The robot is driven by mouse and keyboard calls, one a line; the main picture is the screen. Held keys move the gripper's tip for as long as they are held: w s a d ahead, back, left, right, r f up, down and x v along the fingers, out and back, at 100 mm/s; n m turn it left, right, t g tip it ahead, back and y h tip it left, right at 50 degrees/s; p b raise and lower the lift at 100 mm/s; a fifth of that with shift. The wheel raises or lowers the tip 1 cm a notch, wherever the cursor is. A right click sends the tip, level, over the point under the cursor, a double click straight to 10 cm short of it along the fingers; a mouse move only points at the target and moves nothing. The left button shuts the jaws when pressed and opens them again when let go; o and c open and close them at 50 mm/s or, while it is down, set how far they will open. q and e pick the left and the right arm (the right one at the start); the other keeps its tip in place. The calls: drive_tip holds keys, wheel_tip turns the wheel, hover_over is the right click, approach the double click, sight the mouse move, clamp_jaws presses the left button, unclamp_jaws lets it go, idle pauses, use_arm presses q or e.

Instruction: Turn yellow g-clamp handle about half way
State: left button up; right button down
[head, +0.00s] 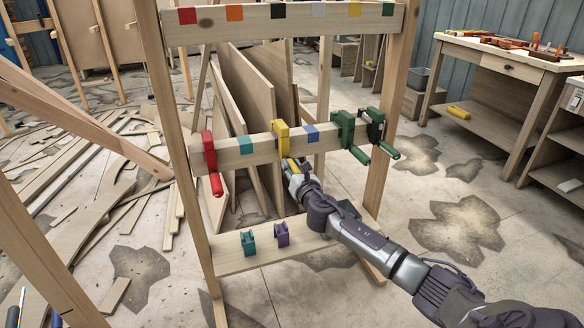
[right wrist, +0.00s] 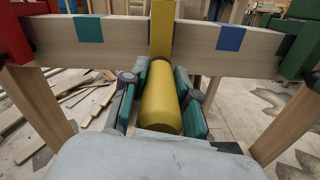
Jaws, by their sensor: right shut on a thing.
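The yellow g-clamp (head: 282,138) is on the middle rail of the wooden rack, between a teal mark and a blue mark. In the right wrist view its yellow handle (right wrist: 161,100) points toward the camera, below the yellow clamp body (right wrist: 162,28). My right gripper (head: 294,170) is at the handle, and in the wrist view its green-padded fingers (right wrist: 160,98) lie on both sides of it, shut on it. The far end of the handle is partly hidden by the gripper in the head view. My left gripper is not in view.
Teal (head: 248,242) and purple (head: 282,234) clamps stand on the lower shelf (head: 228,262). Boards lean behind the rack.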

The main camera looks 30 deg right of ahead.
drive_tip(key=m, duration=1.2)
drive_tip(key=shift+d+p, duration=0.1)
drive_tip(key=shift+p, duration=0.25)
drive_tip(key=shift+m, duration=1.1)
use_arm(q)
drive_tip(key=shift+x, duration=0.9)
use_arm(e)
drive_tip(key=shift+f+m, duration=0.1)
drive_tip(key=shift+m, duration=0.4)
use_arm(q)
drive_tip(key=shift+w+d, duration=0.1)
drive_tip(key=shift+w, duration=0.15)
use_arm(e)
drive_tip(key=c, duration=0.9)
unclamp_jaws()
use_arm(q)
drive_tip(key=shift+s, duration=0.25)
use_arm(e)
drive_tip(key=shift+o, duration=0.2)
